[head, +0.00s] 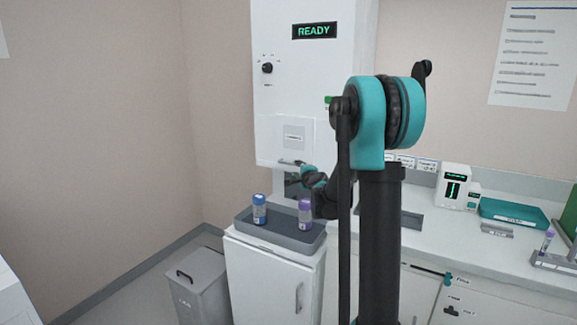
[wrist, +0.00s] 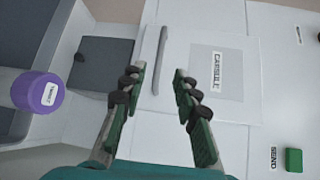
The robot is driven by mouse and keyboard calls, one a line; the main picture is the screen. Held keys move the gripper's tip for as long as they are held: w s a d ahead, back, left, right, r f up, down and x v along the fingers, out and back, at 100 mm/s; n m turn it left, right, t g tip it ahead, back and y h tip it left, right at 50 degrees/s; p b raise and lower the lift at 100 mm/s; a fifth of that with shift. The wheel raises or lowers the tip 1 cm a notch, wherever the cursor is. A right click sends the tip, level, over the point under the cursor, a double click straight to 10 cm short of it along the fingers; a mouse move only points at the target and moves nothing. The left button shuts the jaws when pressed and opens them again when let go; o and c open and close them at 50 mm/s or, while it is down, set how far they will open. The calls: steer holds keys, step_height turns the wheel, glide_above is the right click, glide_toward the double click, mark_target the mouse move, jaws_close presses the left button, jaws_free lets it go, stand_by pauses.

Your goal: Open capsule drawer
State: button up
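The capsule drawer (head: 295,135) is a white panel on the front of the tall white machine, shut as far as I can see. In the wrist view its face (wrist: 242,98) carries a grey label reading CAPSULE. Its bar handle (wrist: 160,62) runs along the drawer's edge and shows in the head view (head: 288,162) at the panel's bottom. My gripper (wrist: 160,72) is open, with green-padded fingers apart. The handle shows in the gap between the fingertips; I cannot tell the remaining distance. Nothing is held. In the head view my gripper is partly hidden by my arm.
A grey tray (head: 270,235) below holds a blue-capped tube (head: 259,211) and a purple-capped tube (head: 305,215). The purple cap (wrist: 37,92) is near my gripper. A green SEND button (wrist: 294,160) sits beside the drawer. A grey bin (head: 197,285) stands at left.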

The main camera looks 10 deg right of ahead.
mark_target(291, 164)
steer(key=x, duration=1)
steer(key=shift+w, duration=0.2)
steer(key=shift+c, duration=0.4)
jaws_close()
